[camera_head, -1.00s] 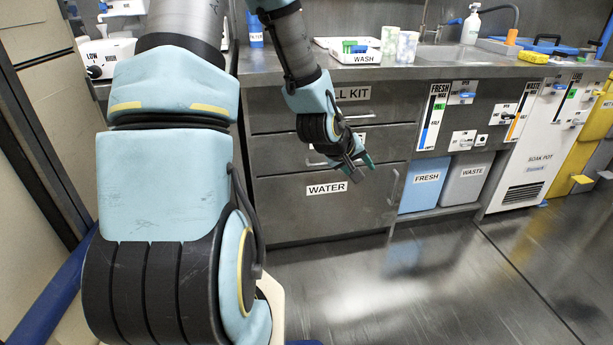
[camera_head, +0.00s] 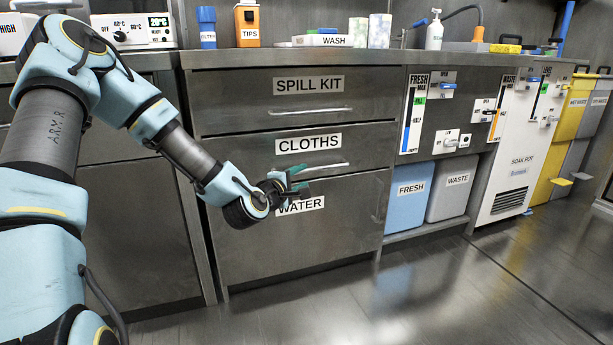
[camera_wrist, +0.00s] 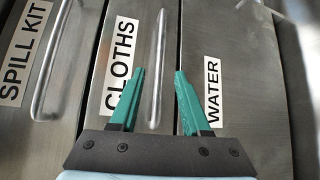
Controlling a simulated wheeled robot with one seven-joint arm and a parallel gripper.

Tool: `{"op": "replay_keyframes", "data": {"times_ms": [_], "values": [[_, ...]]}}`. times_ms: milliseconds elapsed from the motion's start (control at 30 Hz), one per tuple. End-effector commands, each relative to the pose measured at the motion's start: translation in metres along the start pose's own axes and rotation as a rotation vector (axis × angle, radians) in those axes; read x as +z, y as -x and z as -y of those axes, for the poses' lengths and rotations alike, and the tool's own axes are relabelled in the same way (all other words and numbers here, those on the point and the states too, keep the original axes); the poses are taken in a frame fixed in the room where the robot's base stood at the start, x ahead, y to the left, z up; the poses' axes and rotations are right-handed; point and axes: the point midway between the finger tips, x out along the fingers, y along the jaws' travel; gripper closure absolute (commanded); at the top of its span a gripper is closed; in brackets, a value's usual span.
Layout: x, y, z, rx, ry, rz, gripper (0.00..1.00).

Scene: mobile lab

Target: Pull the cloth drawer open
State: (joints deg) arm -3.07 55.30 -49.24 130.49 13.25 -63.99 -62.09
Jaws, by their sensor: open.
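The cloth drawer (camera_head: 250,150) is the middle grey metal drawer, labelled CLOTHS, and its front looks flush with the drawers around it. Its bar handle (camera_head: 325,167) runs across below the label. In the wrist view the drawer (camera_wrist: 117,40) and its handle (camera_wrist: 157,65) appear turned sideways. My gripper (camera_head: 296,179) is in front of the handle's left part. In the wrist view my gripper's green fingers (camera_wrist: 160,75) are apart, with the handle between them in the picture. I cannot tell how far the fingertips are from the bar, and nothing shows held.
The SPILL KIT drawer (camera_head: 230,97) is above and the WATER drawer (camera_head: 270,245) below, both looking closed. FRESH (camera_head: 408,195) and WASTE (camera_head: 450,190) bins stand to the right. A WASH tray (camera_head: 325,41) is on the counter. The floor in front is clear.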

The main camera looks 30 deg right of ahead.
Motion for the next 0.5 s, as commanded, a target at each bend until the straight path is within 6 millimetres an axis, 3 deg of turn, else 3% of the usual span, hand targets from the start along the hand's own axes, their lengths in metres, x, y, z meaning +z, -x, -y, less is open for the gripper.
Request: {"op": "replay_keyframes", "data": {"times_ms": [300,500], "values": [[0.000,-0.059,0.003,0.001,-0.002,0.000,0.53],[-0.001,-0.085,0.002,0.000,-0.002,-0.001,0.53]]}}
